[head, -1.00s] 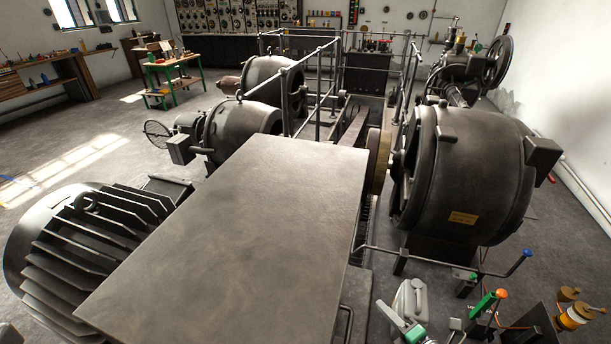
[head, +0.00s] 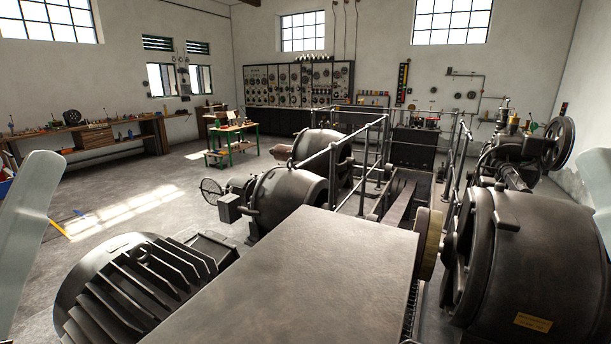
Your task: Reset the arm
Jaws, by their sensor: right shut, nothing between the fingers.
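A pale link of my left arm (head: 28,235) stands tilted at the left edge. My left gripper is outside the picture. Both arm parts appear apart from the machines.
A flat dark metal tabletop (head: 300,275) fills the front middle. A finned motor (head: 140,290) stands left of it and a large dynamo (head: 530,260) right. Railings (head: 375,150) and more machines lie behind. A green-legged table (head: 232,145) stands further back. Floor at left is open.

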